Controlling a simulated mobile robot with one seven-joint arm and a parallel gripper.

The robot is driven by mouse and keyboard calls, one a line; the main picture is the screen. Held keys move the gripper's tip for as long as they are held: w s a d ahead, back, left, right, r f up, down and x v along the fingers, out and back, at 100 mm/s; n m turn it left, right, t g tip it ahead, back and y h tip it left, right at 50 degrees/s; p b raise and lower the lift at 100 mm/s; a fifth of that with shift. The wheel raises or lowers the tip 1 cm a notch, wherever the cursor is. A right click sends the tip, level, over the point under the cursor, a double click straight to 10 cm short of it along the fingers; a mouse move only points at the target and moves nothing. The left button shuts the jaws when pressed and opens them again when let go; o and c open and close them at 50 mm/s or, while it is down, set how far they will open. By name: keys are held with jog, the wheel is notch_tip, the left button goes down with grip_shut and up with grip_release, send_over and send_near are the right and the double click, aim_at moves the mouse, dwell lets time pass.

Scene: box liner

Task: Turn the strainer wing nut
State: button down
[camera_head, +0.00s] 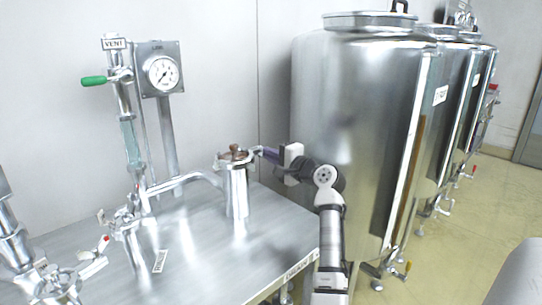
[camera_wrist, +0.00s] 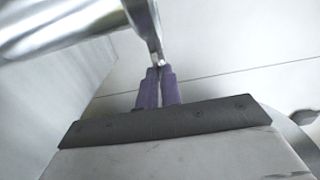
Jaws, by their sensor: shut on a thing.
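The strainer (camera_head: 236,195) is a shiny upright metal cylinder on the steel table, with a brown knob (camera_head: 234,149) on its lid. My gripper (camera_head: 256,150) reaches in from the right at lid height, its purple fingers at the strainer's right upper edge. In the wrist view my gripper (camera_wrist: 159,70) has its fingers nearly together on the end of a thin metal piece (camera_wrist: 147,25), which looks like the wing nut. The fingertips hide part of it. The wing nut is too small to make out clearly in the head view.
A steel table (camera_head: 195,268) carries the strainer and pipework. A pressure gauge (camera_head: 161,74) and a green-handled vent valve (camera_head: 94,81) stand behind left. A large steel tank (camera_head: 345,120) stands close behind my arm. The table's front is mostly clear.

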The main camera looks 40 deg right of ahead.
jog(key=n+b, duration=1)
jog(key=n, duration=0.8)
jog(key=shift+n, duration=0.6)
dwell(0.4)
jog(key=c, duration=1.6)
grip_release()
